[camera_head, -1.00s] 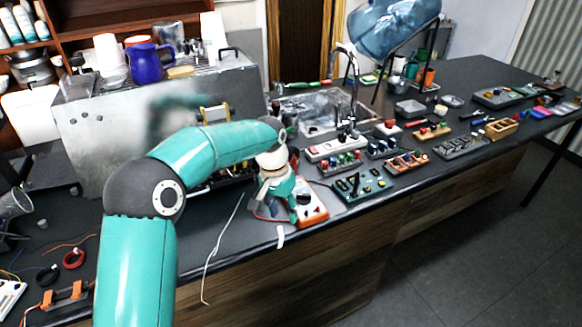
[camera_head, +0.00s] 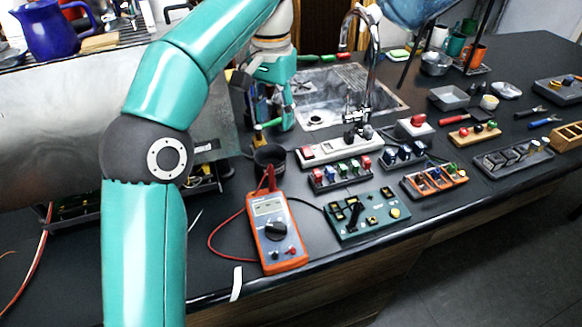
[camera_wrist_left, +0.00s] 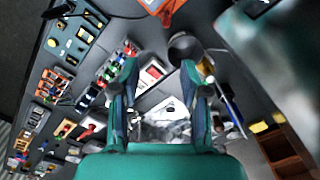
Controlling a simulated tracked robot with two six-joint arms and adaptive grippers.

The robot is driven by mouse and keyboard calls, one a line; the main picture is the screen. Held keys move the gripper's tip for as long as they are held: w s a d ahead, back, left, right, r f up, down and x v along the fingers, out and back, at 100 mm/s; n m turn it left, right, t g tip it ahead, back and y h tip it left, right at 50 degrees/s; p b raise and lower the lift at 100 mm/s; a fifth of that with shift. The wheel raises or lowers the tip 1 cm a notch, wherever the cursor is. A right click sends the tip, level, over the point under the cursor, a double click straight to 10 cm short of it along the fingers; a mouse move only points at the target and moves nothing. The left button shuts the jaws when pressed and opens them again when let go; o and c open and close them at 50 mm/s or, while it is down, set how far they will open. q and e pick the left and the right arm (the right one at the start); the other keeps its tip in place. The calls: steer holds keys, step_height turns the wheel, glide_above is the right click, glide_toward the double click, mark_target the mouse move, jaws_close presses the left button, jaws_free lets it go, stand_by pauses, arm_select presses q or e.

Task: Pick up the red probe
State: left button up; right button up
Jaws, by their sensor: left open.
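The red probe (camera_head: 269,178) stands at the top end of the orange multimeter (camera_head: 281,258), with a red lead looping out to the left. In the left wrist view a red piece, probably the probe (camera_wrist_left: 168,18), shows at the top edge beside the multimeter (camera_wrist_left: 152,5). My left gripper (camera_head: 272,125) hangs behind the multimeter, above the black cup (camera_head: 268,158), apart from the probe. In the left wrist view my left gripper (camera_wrist_left: 158,72) has its fingers spread, with nothing held. My right gripper is not in view.
A white power strip (camera_head: 335,148), switch blocks (camera_head: 340,174) and a green circuit board (camera_head: 367,216) lie right of the multimeter. A sink (camera_head: 325,92) with a tall faucet (camera_head: 372,60) is behind. A metal machine (camera_head: 75,125) stands left. The counter's front edge is close.

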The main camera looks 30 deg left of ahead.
arm_select(q)
steer(key=b, duration=0.4)
glide_above(271, 167)
step_height(271, 167, down, 8)
steer(key=shift+w+d+r, duration=0.1)
steer(key=shift+w, duration=0.05)
steer(key=shift+s+f, duration=0.25)
steer(key=shift+f, duration=0.75)
steer(key=shift+s+f, duration=0.15)
steer(key=shift+f, duration=0.1)
steer(key=shift+w+f+b, duration=0.25)
steer(key=shift+f+b, duration=0.05)
steer(key=shift+f, duration=0.2)
step_height(271, 167, down, 5)
steer(key=shift+r+b, duration=0.2)
steer(key=shift+b, duration=0.1)
jaws_close()
